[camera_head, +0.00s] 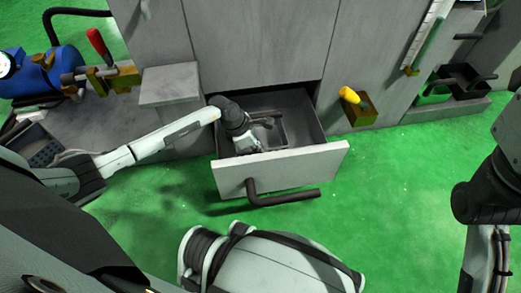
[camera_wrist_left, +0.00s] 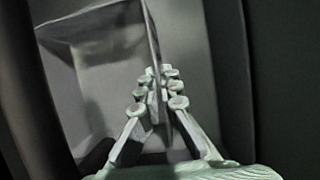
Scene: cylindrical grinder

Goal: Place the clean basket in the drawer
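The drawer (camera_head: 285,170) is pulled open from the grey machine, with a dark handle on its front. A grey basket (camera_head: 276,133) is inside the drawer, partly hidden by my left gripper (camera_head: 264,123). In the left wrist view the basket (camera_wrist_left: 100,52) shows as a thin-walled, open box. The fingers of my left gripper (camera_wrist_left: 160,78) are closed on either side of one basket wall. I cannot tell whether the basket rests on the drawer floor. My right arm is at the right edge of the head view, and its gripper is out of the picture.
A grey block (camera_head: 169,84) stands left of the drawer. A yellow-handled part (camera_head: 352,98) is right of it. A dark tray (camera_head: 466,80) is farther right.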

